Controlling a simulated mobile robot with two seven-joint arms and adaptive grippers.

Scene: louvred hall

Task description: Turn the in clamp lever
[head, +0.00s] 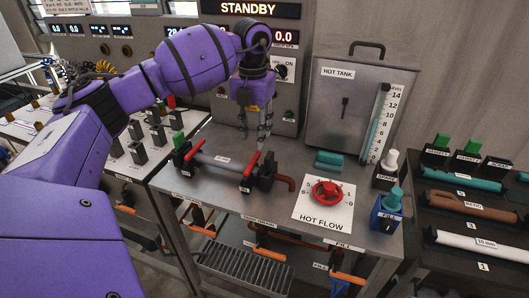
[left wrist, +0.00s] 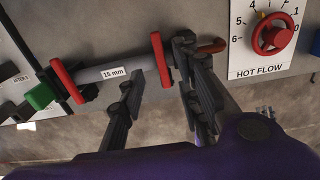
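A grey pipe section (head: 219,164), labelled 15 mm in the left wrist view (left wrist: 90,76), lies between two black clamps on the metal bench. Each clamp has a red lever: a left one (head: 193,152) by a green block, and a right one (head: 251,164). I cannot read which is the in clamp. In the left wrist view the left lever (left wrist: 67,82) and right lever (left wrist: 161,58) both show. My left gripper (head: 254,141) is open, with empty fingers pointing down above the right clamp. In the wrist view its fingers stand either side below the right lever. My right gripper is not in view.
A red HOT FLOW valve (head: 327,192) and a teal block (head: 328,160) are right of the clamps. The HOT TANK (head: 357,104) stands behind. A rack with coloured pipes (head: 474,205) stands further right.

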